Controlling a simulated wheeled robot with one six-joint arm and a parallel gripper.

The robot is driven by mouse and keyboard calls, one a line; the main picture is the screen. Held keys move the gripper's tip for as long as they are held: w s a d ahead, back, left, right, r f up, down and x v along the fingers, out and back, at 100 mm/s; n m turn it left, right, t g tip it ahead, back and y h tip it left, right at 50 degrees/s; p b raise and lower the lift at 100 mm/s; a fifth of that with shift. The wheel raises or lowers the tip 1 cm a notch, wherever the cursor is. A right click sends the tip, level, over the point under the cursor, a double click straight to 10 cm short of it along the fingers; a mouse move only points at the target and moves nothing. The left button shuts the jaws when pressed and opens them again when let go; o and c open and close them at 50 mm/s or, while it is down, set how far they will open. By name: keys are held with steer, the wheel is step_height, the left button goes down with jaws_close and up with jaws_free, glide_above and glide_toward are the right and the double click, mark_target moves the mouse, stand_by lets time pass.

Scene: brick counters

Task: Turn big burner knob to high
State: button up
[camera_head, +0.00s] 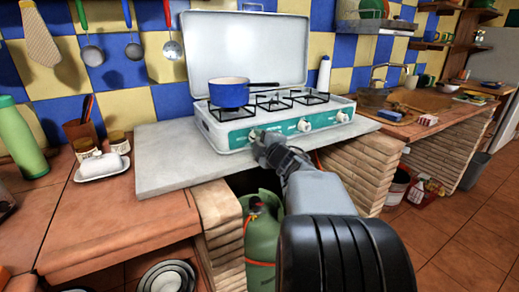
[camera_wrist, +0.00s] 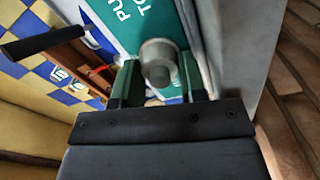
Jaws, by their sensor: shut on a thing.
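The stove (camera_head: 285,112) is a white camping cooker with a raised lid and a teal front panel. It has three pale knobs in a row. My gripper (camera_head: 262,143) is at the leftmost knob (camera_head: 253,134), mostly covering it in the head view. In the wrist view the round grey knob (camera_wrist: 158,60) sits between the two green-padded fingers of my gripper (camera_wrist: 160,82), which is shut on it. The middle knob (camera_head: 303,125) and right knob (camera_head: 342,116) are free. Text on the panel is only partly legible, and the gripped knob's setting cannot be read.
A blue pot (camera_head: 229,93) stands on the left burner, its handle pointing right. A white bottle (camera_head: 323,75) stands behind the stove's right side. A green gas cylinder (camera_head: 262,235) stands below the grey slab (camera_head: 165,158). A butter dish (camera_head: 101,167) and jars are at left.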

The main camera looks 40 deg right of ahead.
steer(key=shift+n+b, duration=0.9)
steer(key=shift+n, duration=0.3)
steer(key=o, duration=0.9)
steer(key=shift+s+a+p, duration=0.3)
steer(key=shift+s+p, duration=0.2)
steer(key=shift+s, duration=1.75)
steer(key=shift+s+a+p, duration=0.35)
steer(key=shift+s+p, duration=0.15)
steer(key=shift+s, duration=1.8)
steer(key=shift+s+a+p, duration=0.3)
steer(key=shift+s+p, duration=0.2)
steer(key=shift+s, duration=1.75)
